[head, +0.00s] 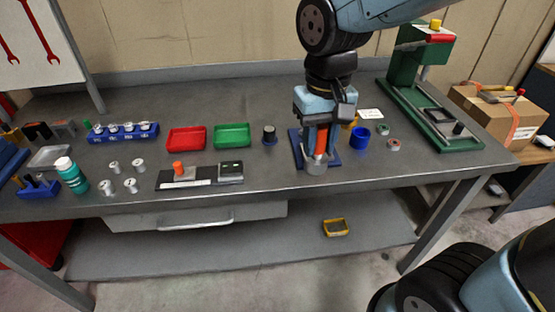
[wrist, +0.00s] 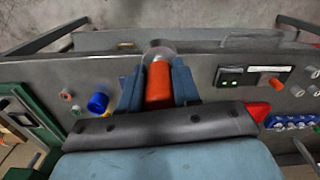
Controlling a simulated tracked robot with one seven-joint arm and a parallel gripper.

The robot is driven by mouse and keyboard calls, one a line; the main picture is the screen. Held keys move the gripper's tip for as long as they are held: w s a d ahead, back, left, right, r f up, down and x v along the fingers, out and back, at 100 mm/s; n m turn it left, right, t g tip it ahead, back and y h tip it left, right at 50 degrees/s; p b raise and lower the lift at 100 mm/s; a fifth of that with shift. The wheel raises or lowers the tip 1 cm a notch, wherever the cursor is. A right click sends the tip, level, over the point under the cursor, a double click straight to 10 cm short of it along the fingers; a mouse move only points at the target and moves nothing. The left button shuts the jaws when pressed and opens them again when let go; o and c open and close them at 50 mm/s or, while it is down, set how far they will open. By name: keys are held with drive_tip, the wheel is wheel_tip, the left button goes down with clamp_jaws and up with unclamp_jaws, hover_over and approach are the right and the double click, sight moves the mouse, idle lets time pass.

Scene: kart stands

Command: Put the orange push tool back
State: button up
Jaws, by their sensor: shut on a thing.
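The orange push tool (head: 321,142) stands roughly upright under my gripper (head: 318,132), with a round grey end (head: 316,168) at its bottom. In the wrist view, the tool's orange body (wrist: 159,85) sits between the two fingers of my gripper (wrist: 160,88), which are shut on it. A dark blue flat piece (head: 297,150) shows on the bench beside and behind the tool. Whether the grey end touches the bench or the blue piece I cannot tell. The tool's upper part is hidden by my gripper.
A blue cup (head: 360,138) stands close to the right, near small round parts. A dark knob-like part (head: 269,135), a green tray (head: 232,135) and a red tray (head: 187,138) lie left. A green press (head: 428,110) stands right. The bench front edge is close to the tool.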

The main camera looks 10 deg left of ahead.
drive_tip(key=shift+w+a+f, duration=1.6)
drive_tip(key=shift+f, duration=0.55)
drive_tip(key=shift+w+a+f, duration=1.55)
drive_tip(key=shift+f, duration=0.55)
drive_tip(key=shift+w+a+f, duration=1.6)
drive_tip(key=shift+f, duration=0.55)
drive_tip(key=shift+f, duration=0.1)
drive_tip(key=o, duration=1.1)
drive_tip(key=shift+c, duration=0.2)
wheel_tip(320, 180, up, 12)
drive_tip(key=shift+d+r, duration=0.1)
drive_tip(key=shift+r, duration=0.1)
